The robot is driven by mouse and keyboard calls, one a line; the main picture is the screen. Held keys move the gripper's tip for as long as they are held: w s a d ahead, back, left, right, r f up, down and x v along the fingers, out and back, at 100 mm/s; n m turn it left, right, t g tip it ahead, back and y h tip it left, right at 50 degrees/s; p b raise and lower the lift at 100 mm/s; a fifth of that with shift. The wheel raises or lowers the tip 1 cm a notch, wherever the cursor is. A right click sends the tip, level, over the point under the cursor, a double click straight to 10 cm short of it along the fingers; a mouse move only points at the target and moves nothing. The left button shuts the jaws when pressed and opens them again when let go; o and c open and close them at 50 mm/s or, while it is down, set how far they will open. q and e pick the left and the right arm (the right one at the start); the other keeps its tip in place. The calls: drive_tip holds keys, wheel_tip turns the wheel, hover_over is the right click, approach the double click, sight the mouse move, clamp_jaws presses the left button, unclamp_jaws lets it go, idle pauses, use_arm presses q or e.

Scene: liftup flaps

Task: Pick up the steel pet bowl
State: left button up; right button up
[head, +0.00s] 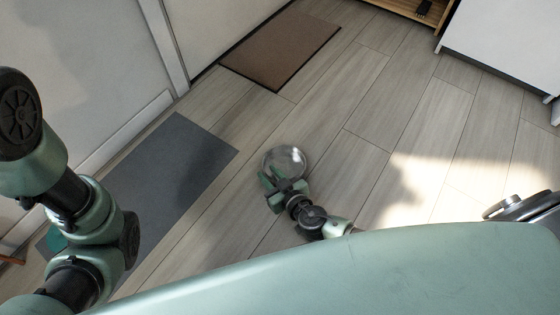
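The steel pet bowl (287,157) is a round, shiny metal bowl on the wood-look floor, near the middle of the head view. My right gripper (273,176) is at the bowl's near left side, with its fingers pointing toward the bowl and overlapping its near rim in the picture. The fingers are spread apart. I cannot tell whether they touch the bowl. Part of the bowl's near edge is hidden behind the gripper. My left arm is at the left of the view; its gripper does not show clearly.
A grey mat (172,165) lies left of the bowl along the white wall. A brown doormat (282,48) lies farther back. A white cabinet (505,40) and a wooden shelf (400,8) stand at the upper right. The floor right of the bowl is clear.

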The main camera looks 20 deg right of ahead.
drive_tip(key=shift+s, duration=0.1)
drive_tip(key=shift+c, duration=0.3)
clamp_jaws()
